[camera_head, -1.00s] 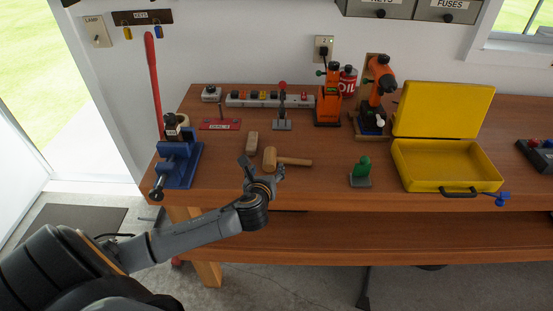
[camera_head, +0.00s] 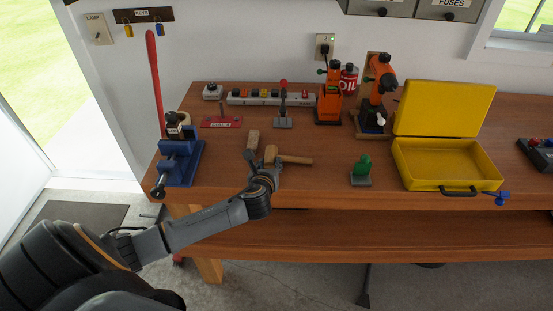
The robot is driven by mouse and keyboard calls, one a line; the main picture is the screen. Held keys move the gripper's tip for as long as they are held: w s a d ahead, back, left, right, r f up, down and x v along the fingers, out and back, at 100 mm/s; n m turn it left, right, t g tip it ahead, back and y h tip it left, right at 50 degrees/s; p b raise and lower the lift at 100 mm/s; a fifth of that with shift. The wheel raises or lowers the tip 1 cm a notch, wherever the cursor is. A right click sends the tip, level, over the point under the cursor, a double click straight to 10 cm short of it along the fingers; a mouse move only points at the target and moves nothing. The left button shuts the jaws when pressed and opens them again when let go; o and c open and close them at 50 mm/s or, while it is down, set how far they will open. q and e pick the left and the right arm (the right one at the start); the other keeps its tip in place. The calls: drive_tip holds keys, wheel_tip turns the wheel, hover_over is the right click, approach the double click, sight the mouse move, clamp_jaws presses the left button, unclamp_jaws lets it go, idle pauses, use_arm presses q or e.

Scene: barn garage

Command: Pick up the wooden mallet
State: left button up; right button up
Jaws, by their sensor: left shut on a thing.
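I cannot tell whether the mallet is clear of the bench top. My right gripper is not in view.
A blue vise (camera_head: 180,163) stands at the left, a green-topped item (camera_head: 361,172) to the right. An open yellow case (camera_head: 447,187) is farther right. The bench between mallet and case is mostly clear.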

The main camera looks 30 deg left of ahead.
use_arm(q)
drive_tip(key=shift+r, duration=0.65)
drive_tip(key=s+a+r+b, duration=0.1)
drive_tip(key=s+a+r, duration=0.4)
drive_tip(key=s+r, duration=0.6)
drive_tip(key=shift+s+r+b, duration=0.35)
drive_tip(key=shift+s, duration=0.7)
drive_tip(key=shift+d, duration=0.15)
drive_tip(key=d+m+t+h+b, duration=0.1)
drive_tip(key=d+m+h, duration=0.4)
drive_tip(key=d, duration=1.8)
drive_tip(key=shift+w+d+h, duration=0.4)
drive_tip(key=shift+h, duration=0.1)
